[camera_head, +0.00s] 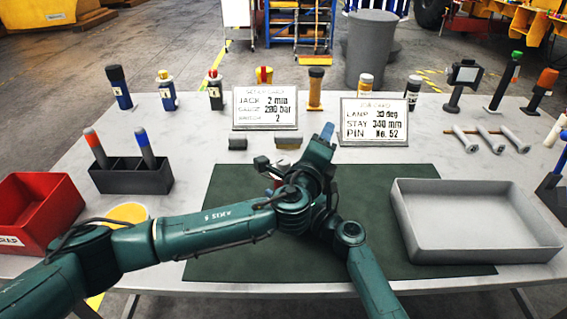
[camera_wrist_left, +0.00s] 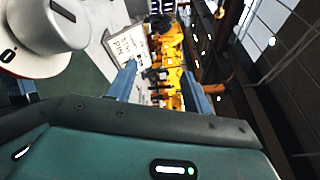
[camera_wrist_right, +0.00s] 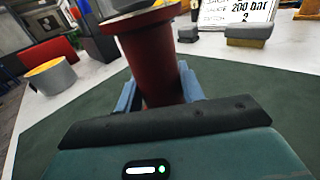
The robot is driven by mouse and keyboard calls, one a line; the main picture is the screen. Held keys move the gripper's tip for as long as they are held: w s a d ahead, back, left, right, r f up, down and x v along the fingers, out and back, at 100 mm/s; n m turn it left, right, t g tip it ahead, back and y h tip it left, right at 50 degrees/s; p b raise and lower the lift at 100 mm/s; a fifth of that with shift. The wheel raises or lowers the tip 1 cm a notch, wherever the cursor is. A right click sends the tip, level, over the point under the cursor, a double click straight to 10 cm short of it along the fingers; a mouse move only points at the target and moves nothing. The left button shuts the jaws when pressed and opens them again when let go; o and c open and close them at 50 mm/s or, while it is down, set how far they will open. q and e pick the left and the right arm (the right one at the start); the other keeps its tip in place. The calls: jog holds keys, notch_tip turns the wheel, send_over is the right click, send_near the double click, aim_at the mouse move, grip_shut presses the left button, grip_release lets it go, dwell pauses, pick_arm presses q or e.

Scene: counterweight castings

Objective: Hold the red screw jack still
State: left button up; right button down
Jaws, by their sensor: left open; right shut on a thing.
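The red screw jack (camera_wrist_right: 155,65) stands upright over the green mat in the right wrist view. My right gripper (camera_wrist_right: 158,92) is shut on its red body, one blue finger on each side. In the head view the jack and right gripper are mostly hidden behind my arms. My left gripper (camera_head: 327,132) is open and points toward the back signs, with nothing between its blue fingers (camera_wrist_left: 165,85). A round grey knob (camera_wrist_left: 50,22) with a dark bar and a red edge is close beside it in the left wrist view; it may be the jack's top.
The green mat (camera_head: 400,205) lies under my arms. A grey tray (camera_head: 480,248) is right, a red bin (camera_head: 40,205) and a yellow-topped round thing (camera_head: 128,212) left. Two signs (camera_head: 265,107) (camera_head: 374,122) and a row of tools stand behind. My arms cross closely mid-table.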

pick_arm(q)
jog(key=s+a+y, duration=0.2)
jog(key=s+y, duration=0.1)
jog(key=s, duration=0.1)
jog(key=m, duration=1.2)
send_near(282, 168)
jog(key=shift+t, duration=0.4)
jog(key=w, duration=0.3)
jog(key=w+d, duration=0.1)
jog(key=w, duration=0.3)
jog(key=w+d, duration=0.1)
jog(key=w, duration=0.3)
jog(key=shift+w+f, duration=0.2)
jog(key=shift+f, duration=0.15)
jog(key=shift+c, duration=0.5)
jog(key=c, duration=0.9)
